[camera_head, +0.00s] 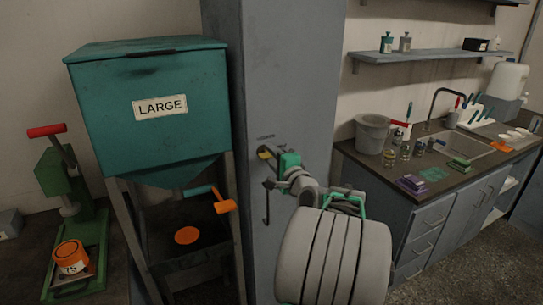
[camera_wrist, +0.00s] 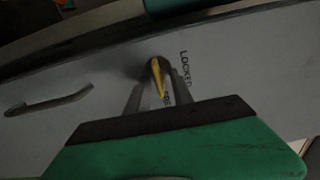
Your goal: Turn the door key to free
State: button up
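The door key is yellow and sits in the front of a tall grey cabinet (camera_head: 283,75). In the head view the key (camera_head: 264,153) shows just left of my gripper (camera_head: 276,157). In the wrist view the key (camera_wrist: 157,76) is seen nearly edge-on, between the grey fingers of my gripper (camera_wrist: 158,82). The word LOCKED (camera_wrist: 186,68) is printed right of the key. Another printed word is partly hidden between the fingers. Whether the fingers touch the key cannot be told.
A grey door handle (camera_head: 267,203) hangs below the key and shows at left in the wrist view (camera_wrist: 48,101). A teal LARGE hopper (camera_head: 150,90) on a stand is left of the cabinet. A sink counter (camera_head: 430,200) is on the right.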

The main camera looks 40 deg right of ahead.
jog(key=b+v, duration=0.1)
jog(key=v, duration=0.6)
jog(key=shift+s, duration=0.4)
jog(key=shift+a, duration=0.15)
